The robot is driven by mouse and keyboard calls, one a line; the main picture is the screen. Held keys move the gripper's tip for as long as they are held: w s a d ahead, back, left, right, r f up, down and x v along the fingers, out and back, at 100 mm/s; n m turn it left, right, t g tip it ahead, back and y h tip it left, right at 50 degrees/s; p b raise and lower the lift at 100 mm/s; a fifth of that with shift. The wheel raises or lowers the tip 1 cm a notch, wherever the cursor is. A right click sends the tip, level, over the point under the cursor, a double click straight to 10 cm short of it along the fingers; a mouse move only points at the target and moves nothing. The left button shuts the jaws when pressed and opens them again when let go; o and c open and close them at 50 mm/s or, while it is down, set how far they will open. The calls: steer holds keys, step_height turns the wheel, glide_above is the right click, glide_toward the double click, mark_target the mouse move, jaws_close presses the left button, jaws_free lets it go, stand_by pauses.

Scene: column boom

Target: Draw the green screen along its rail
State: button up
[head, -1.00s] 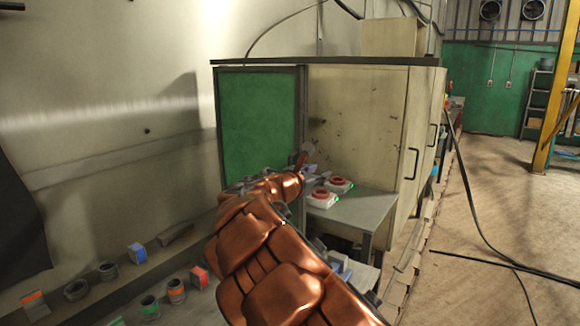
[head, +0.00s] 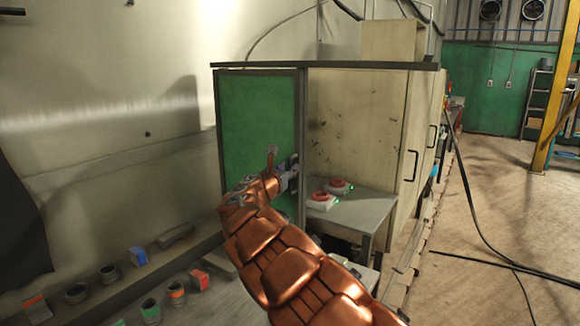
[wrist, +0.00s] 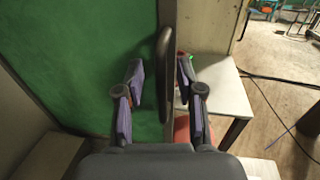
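The green screen (head: 255,115) is an upright panel in a dark frame at the left of the booth front, under the dark top rail (head: 325,65). In the wrist view, the green screen (wrist: 75,45) fills the left side. A dark upright handle (wrist: 164,75) stands at its right edge. My gripper (wrist: 160,76) is open, with one purple-padded finger on each side of the handle and a visible gap to it. In the head view, my gripper (head: 287,170) is at the screen's right edge, partly hidden by my arm.
Several small parts (head: 150,308) stand on the ledge at lower left. Black cables (head: 470,215) lie on the floor at right.

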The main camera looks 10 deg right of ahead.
steer(key=shift+x, duration=0.8)
jaws_close()
